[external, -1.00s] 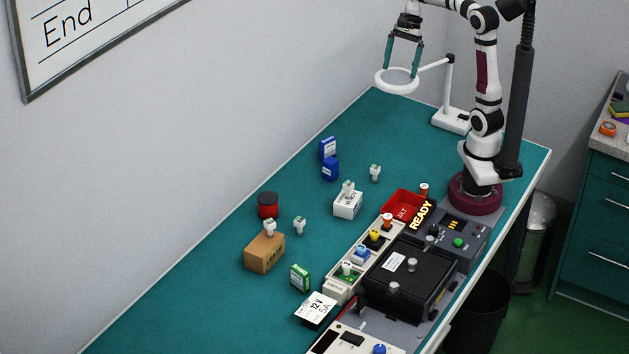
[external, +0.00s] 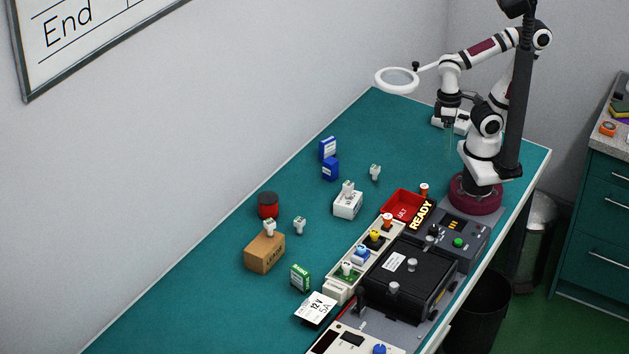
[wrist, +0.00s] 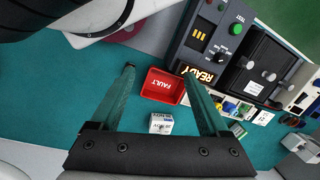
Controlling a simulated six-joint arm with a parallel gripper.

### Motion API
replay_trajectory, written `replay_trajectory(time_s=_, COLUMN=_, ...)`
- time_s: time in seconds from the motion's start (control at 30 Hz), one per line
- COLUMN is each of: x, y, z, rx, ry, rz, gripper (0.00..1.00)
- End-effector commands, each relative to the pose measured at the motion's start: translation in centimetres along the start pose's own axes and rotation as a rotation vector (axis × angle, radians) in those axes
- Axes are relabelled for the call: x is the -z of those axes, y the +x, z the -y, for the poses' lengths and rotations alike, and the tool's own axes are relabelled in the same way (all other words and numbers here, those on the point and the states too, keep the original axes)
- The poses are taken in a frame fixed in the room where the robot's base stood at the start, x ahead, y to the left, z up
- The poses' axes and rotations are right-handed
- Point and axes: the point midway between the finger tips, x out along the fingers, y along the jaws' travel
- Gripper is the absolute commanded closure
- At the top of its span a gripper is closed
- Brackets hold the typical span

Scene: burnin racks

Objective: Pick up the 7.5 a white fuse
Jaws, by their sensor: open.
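Several small white fuses are in the external view; their ratings are too small to read, so I cannot tell which is the 7.5 A one. One white fuse (external: 375,172) stands on the mat, another white fuse (external: 299,225) stands further left. One fuse (external: 348,188) is on a white box (external: 347,206), and one fuse (external: 269,227) is on a cardboard box (external: 262,254). My gripper (external: 449,152) is open and empty above the back right of the table, apart from all fuses. In the wrist view its fingers (wrist: 160,72) are spread, with a white box (wrist: 161,124) beyond them.
A red FAULT tray (external: 403,204) and a black-lidded tester (external: 405,276) line the right edge, beside a strip of coloured fuses (external: 374,240). Blue boxes (external: 329,160) and a red spool (external: 268,205) stand left. A ring lamp (external: 397,80) is near my arm.

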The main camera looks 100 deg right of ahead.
Motion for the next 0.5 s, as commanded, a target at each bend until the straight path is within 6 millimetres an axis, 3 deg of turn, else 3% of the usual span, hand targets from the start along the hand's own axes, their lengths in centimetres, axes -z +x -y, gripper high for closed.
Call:
replay_trajectory(time_s=0.33, x=0.2, y=0.1, z=-0.3, rx=-0.025, ry=-0.013, rz=0.011, gripper=0.30)
replay_trajectory(time_s=0.43, x=1.7, y=1.0, z=-2.6, rx=-0.196, ry=-0.134, rz=0.074, gripper=0.30)
replay_trajectory(time_s=0.5, x=4.0, y=1.8, z=-5.4, rx=-0.404, ry=-0.307, rz=0.160, gripper=0.30)
